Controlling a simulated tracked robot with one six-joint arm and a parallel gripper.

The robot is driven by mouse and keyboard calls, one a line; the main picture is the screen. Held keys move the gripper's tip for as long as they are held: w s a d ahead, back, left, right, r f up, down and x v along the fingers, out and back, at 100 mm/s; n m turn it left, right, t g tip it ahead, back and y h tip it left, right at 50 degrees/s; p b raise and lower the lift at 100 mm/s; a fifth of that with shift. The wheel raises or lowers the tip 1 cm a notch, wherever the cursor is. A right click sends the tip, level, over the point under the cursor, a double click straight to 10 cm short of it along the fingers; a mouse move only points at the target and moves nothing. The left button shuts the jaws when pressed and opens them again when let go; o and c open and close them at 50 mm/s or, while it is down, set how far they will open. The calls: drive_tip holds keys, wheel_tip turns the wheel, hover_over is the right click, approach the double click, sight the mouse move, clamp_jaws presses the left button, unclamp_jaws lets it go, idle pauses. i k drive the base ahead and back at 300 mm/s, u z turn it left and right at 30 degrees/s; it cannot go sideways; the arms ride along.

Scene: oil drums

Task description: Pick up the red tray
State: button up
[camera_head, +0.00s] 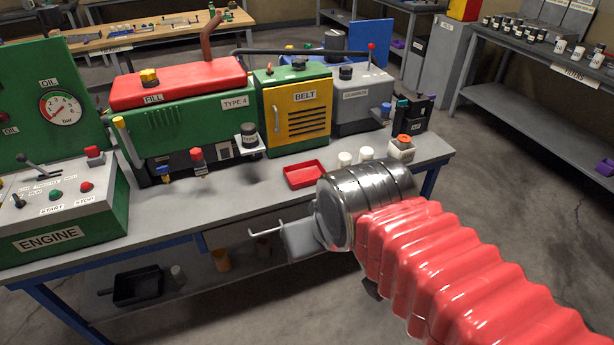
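The red tray (305,174) is a small, shallow, rectangular tray with a raised rim. It lies flat on the grey workbench top, near the front edge and in front of the yellow BELT box. It looks empty. My gripper (302,241) is at the end of my arm, below and in front of the tray, near the bench's front edge. It is apart from the tray in the picture. A grey block of it shows beside my metal wrist, but I cannot make out both fingers or the gap between them.
Right of the tray stand small white cups (345,158) and a white container with an orange cap (402,148). Behind are the green engine (190,125) and the yellow BELT box (297,107). The bench top (220,195) left of the tray is clear. A black pan (138,286) lies below.

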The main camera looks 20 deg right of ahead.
sight(305, 175)
drive_tip(key=k, duration=0.65)
drive_tip(key=z, duration=0.1)
drive_tip(key=i, duration=1.65)
drive_tip(key=u, duration=0.65)
